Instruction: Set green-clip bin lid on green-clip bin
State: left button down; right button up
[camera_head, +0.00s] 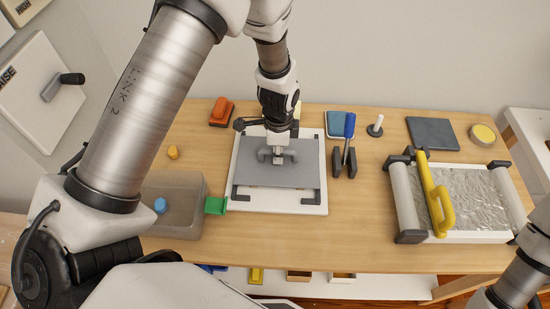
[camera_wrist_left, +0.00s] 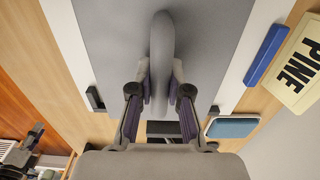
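The lid (camera_head: 291,174) is a flat grey plate with a raised grey handle. It is over a white frame with dark corner brackets (camera_head: 308,199) at the middle of the table; I cannot tell whether it touches the frame. My left gripper (camera_head: 278,157) is above the lid. In the left wrist view, its fingers (camera_wrist_left: 161,85) close on both sides of the handle (camera_wrist_left: 161,50). The green-clip bin (camera_head: 186,188) is a grey-brown box to the left, with a green clip (camera_head: 215,205) on its right side. My left arm covers part of it. My right gripper is out of view.
A blue egg-shaped piece (camera_head: 160,205) shows at the bin and a yellow one (camera_head: 173,152) lies behind it. An orange-red block (camera_head: 221,111) is at the back. A blue-handled tool (camera_head: 349,127) and a tray with a yellow handle (camera_head: 437,198) are to the right.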

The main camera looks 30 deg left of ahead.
pick_arm(q)
jog(key=shift+r+p, duration=2.25)
jog(key=shift+r, duration=0.35)
jog(key=shift+f, duration=0.1)
